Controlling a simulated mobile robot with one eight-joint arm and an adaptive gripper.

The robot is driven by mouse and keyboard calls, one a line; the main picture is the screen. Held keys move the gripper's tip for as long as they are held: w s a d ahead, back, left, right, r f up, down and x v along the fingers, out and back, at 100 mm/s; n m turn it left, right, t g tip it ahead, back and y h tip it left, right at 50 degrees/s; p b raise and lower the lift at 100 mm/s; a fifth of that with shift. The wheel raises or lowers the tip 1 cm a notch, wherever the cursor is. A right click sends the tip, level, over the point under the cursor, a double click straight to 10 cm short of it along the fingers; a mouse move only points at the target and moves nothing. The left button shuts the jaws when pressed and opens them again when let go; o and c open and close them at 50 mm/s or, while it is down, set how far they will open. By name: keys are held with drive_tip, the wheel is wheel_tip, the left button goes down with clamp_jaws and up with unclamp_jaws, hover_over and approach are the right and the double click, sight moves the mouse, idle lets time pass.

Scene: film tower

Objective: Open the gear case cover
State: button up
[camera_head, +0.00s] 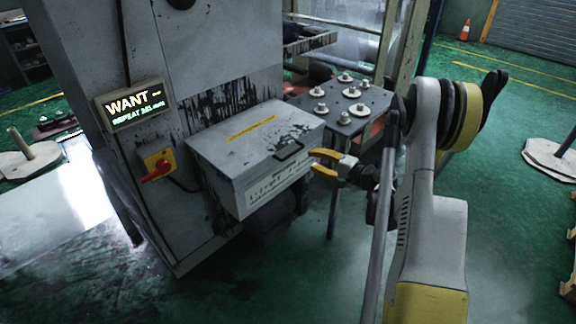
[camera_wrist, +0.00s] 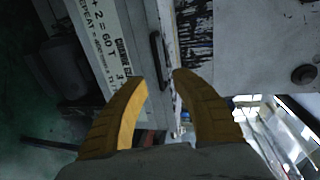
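The grey gear case (camera_head: 262,195) is mounted on the side of the tall machine. Its cover (camera_head: 240,140), with a yellow strip and dark smears on top, lies shut. A black handle (camera_head: 289,150) sits near the cover's right front edge. The handle also shows in the wrist view (camera_wrist: 158,60), just beyond my fingertips. My gripper (camera_head: 313,161) has yellow fingers and is beside the handle, to its right. In the wrist view my gripper (camera_wrist: 161,80) is open with nothing between the fingers. I cannot tell whether a fingertip touches the case.
A lit sign (camera_head: 135,105) and a red switch on a yellow plate (camera_head: 157,165) are on the machine left of the case. A small table (camera_head: 335,118) with several round parts stands behind my gripper. Green floor is open in front of the case.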

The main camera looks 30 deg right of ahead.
sight(293, 153)
drive_tip(key=b+x, duration=0.1)
drive_tip(key=x, duration=0.4)
drive_tip(key=b+x, duration=0.2)
drive_tip(key=x, duration=0.3)
drive_tip(key=shift+w+f, duration=0.3)
clamp_jaws()
